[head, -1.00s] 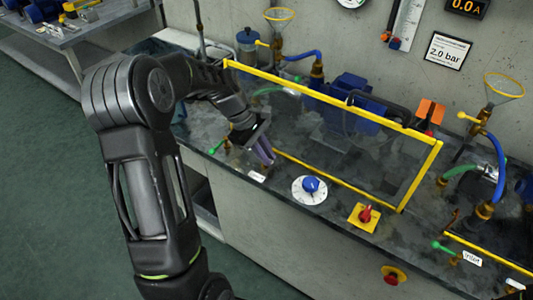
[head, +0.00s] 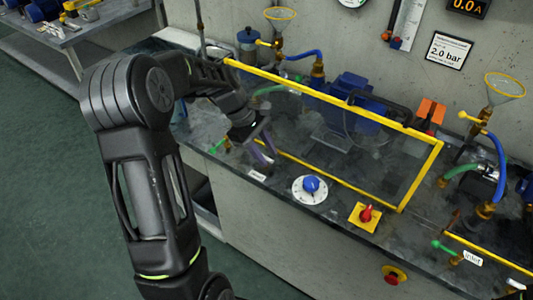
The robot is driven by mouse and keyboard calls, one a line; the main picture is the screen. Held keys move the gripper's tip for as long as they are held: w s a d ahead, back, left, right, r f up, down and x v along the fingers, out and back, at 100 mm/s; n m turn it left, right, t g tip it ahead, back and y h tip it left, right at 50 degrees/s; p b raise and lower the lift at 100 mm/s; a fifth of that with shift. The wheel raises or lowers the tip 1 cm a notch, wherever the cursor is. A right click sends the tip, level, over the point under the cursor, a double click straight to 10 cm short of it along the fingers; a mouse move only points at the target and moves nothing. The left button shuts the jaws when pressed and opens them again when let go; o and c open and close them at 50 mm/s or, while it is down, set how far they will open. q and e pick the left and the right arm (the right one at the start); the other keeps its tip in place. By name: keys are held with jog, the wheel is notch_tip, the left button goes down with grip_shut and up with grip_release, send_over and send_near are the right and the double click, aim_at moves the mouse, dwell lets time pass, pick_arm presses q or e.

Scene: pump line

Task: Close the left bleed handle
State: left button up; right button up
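A small green handle (head: 216,146) sits at the left front of the bench, just left of my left gripper. A yellow handle (head: 262,43) stands by the left funnel (head: 280,14) at the back. I cannot tell by a label which of these is the left bleed handle. My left gripper (head: 264,152) points down near the bench's front left, by a white label (head: 258,176). Its purple fingers look apart with nothing between them, and it is clear of the green handle. My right gripper is not in view.
A yellow-framed clear guard (head: 330,90) stands right beside my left gripper, in front of a blue pump (head: 352,92). A blue knob (head: 311,184) and a red switch (head: 366,214) are at the bench front. A second funnel (head: 504,87) and green handle (head: 440,246) are at right.

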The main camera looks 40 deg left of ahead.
pick_arm(q)
jog(key=v, duration=0.7)
dwell(0.5)
